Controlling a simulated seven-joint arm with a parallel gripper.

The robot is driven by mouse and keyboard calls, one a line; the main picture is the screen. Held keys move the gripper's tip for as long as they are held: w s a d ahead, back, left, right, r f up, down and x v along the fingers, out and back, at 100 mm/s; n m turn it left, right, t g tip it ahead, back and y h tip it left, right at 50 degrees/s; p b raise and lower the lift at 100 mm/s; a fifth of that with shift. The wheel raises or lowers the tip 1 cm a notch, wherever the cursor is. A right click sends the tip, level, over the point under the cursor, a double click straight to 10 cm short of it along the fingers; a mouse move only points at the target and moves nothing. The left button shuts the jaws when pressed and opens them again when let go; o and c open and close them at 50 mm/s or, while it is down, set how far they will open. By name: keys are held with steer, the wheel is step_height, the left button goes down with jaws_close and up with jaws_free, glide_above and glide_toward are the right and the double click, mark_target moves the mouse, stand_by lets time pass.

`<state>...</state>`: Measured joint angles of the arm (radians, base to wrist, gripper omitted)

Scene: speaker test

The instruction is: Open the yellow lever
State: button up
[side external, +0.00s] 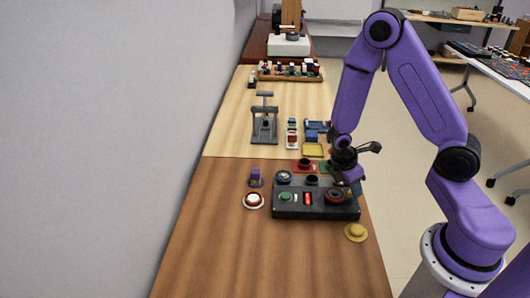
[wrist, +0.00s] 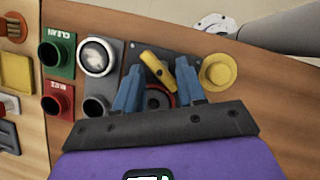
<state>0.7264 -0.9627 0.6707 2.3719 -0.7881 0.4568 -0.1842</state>
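In the wrist view the yellow lever (wrist: 157,68) is a short, slanted bar on the dark control box (wrist: 131,55). My gripper (wrist: 158,67) has its two blue fingers spread apart, with the lever between or just beyond the tips. I cannot tell whether either finger touches it. In the side external view my gripper (side external: 348,178) is low over the right part of the control box (side external: 315,212). The lever cannot be made out there, behind or under the gripper.
A red-ringed black dial (wrist: 157,97) shows between the fingers. A yellow round button (wrist: 218,70) sits beside the box. The front of the wooden table (side external: 270,265) is clear.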

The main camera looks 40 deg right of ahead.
steer(key=m, duration=0.2)
steer(key=m+g, duration=0.1)
steer(key=m, duration=0.1)
steer(key=shift+w+d+m+g+y, duration=0.1)
steer(key=shift+w+m+g+y, duration=0.05)
steer(key=shift+m+g+y, duration=0.2)
steer(key=v, duration=1.7)
steer(key=s+a+r+n+t+y, duration=0.2)
steer(key=s+a, duration=0.3)
steer(key=s, duration=0.5)
steer(key=s+a+r+n+t+y, duration=0.1)
steer(key=s+a+n+t+y, duration=0.1)
steer(key=s+a, duration=0.65)
steer(key=w+a+f+m, duration=0.1)
steer(key=w+a, duration=0.1)
steer(key=w, duration=1.1)
steer(key=w+a+f+m, duration=0.1)
steer(key=w+f, duration=0.1)
steer(key=w, duration=1.1)
steer(key=shift+w+a+f, duration=0.25)
steer(key=shift+w+a, duration=0.1)
steer(key=shift+a, duration=0.05)
steer(key=shift+m+g+h, duration=0.25)
